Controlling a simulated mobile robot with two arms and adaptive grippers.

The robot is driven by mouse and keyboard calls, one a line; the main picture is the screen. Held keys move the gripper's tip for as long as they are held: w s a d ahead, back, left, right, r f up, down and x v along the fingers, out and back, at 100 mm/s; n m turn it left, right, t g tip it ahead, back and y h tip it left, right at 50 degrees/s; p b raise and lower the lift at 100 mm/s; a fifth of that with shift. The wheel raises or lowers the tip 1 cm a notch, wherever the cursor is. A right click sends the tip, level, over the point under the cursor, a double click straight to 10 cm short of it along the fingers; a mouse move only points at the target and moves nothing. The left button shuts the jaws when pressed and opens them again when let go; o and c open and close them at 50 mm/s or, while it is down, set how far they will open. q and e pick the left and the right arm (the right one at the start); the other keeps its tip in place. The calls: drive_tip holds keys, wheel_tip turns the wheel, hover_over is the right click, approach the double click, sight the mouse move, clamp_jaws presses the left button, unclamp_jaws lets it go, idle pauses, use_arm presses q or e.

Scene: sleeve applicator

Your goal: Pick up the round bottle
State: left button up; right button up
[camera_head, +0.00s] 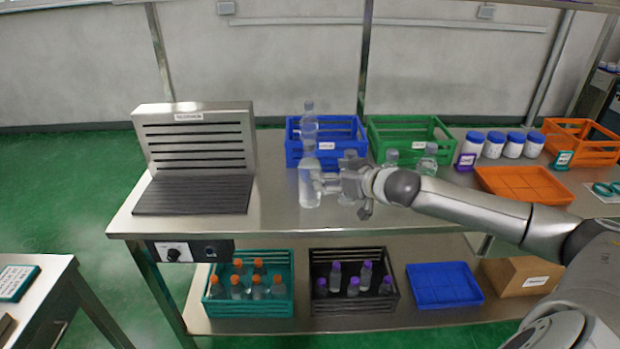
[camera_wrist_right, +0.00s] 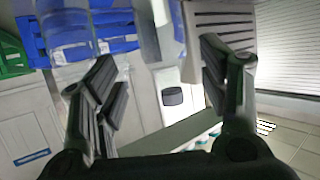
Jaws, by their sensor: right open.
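A clear round bottle (camera_head: 309,188) stands upright on the metal table, left of my right gripper (camera_head: 328,184). The clear shape above it, in front of the blue crate, may be its upper part or a second bottle; I cannot tell which. My right gripper points left with its fingertips close to the bottle; contact is unclear. In the right wrist view my gripper (camera_wrist_right: 156,62) is open, with a see-through, bottle-like shape (camera_wrist_right: 152,28) beyond the gap between its fingers. Another clear shape shows at the upper left there. My left gripper is not in view.
A blue crate (camera_head: 347,127) and a green crate (camera_head: 410,124) stand behind. Clear bottles (camera_head: 428,160) are near my arm. A grilled metal machine (camera_head: 195,150) stands at left. White jars (camera_head: 493,147) and an orange tray (camera_head: 522,186) are at right. The table's front left is bare.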

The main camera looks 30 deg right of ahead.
drive_tip(key=p+x, duration=0.2)
drive_tip(key=x, duration=0.6)
drive_tip(key=shift+w+f, duration=0.25)
drive_tip(key=shift+w, duration=0.05)
drive_tip(key=shift+a, duration=0.15)
drive_tip(key=shift+c, duration=0.3)
drive_tip(key=c, duration=0.9)
drive_tip(key=shift+w+r, duration=0.1)
drive_tip(key=shift+c, duration=1.2)
